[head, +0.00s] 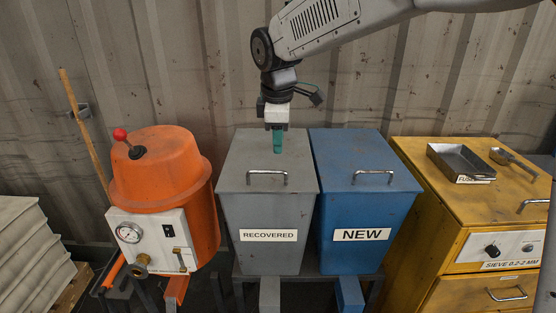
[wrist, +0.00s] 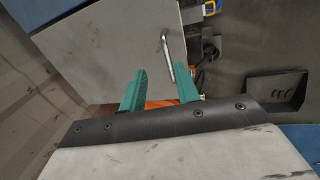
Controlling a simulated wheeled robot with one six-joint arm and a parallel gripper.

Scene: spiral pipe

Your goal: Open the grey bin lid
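The grey bin (head: 268,210), labelled RECOVERED, stands in the middle of the head view. Its flat lid (head: 240,155) lies closed on top. A metal bar handle (head: 267,172) is near the lid's front edge. The lid (wrist: 100,50) and handle (wrist: 167,58) also show in the wrist view. My gripper (head: 277,143) points down over the back half of the lid, behind the handle. In the wrist view its two teal fingers (wrist: 158,88) stand apart with nothing held. I cannot tell the exact height above the lid.
A blue bin (head: 362,205), labelled NEW, stands close on the right with its own handle. An orange vessel (head: 165,175) stands on the left. A yellow cabinet (head: 450,220) at the right carries a metal tray (head: 460,160) and a scoop (head: 512,162). A corrugated wall is behind.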

